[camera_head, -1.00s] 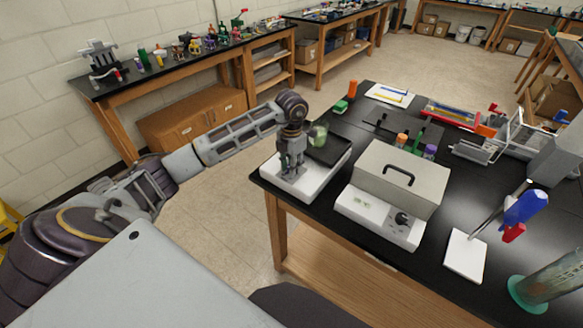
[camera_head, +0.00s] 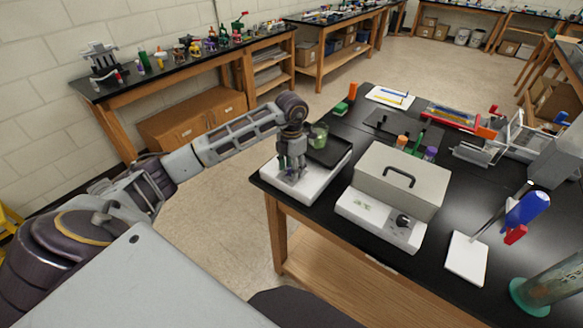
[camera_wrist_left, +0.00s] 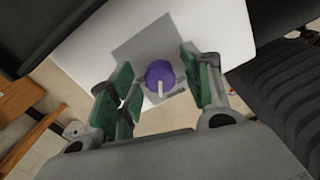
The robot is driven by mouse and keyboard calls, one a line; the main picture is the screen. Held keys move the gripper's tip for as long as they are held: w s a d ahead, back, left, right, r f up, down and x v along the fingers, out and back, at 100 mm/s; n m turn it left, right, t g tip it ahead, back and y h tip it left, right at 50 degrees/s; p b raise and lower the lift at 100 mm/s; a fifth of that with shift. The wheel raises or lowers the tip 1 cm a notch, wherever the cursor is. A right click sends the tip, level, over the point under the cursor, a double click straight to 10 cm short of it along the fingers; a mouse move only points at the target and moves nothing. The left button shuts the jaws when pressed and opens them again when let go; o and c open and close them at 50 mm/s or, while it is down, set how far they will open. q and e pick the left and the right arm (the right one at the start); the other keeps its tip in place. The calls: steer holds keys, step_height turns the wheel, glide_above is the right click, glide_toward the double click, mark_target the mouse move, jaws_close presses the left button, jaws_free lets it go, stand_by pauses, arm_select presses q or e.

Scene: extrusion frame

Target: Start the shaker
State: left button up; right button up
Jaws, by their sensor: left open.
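The shaker (camera_head: 322,178) has a white body with a dark platform (camera_head: 330,150) on top, at the left end of the black bench. A beaker (camera_head: 318,135) with green contents stands on the platform. My left gripper (camera_head: 292,173) points down over the shaker's white front part. In the left wrist view, a purple knob (camera_wrist_left: 159,73) with a white pointer mark lies between the open green-padded fingers (camera_wrist_left: 155,88). The fingers appear apart from the knob on both sides. In the head view the gripper mostly hides the knob. My right gripper is not in view.
A beige box-shaped device (camera_head: 398,182) with a handle and a black front dial stands just right of the shaker. A white plate (camera_head: 466,257) and a blue-handled tool (camera_head: 527,208) are farther right. Orange- and purple-capped containers stand behind the box.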

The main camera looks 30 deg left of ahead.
arm_select(q)
step_height(320, 180, up, 12)
stand_by(0.8)
steer(key=shift+s+f, duration=0.1)
stand_by(0.6)
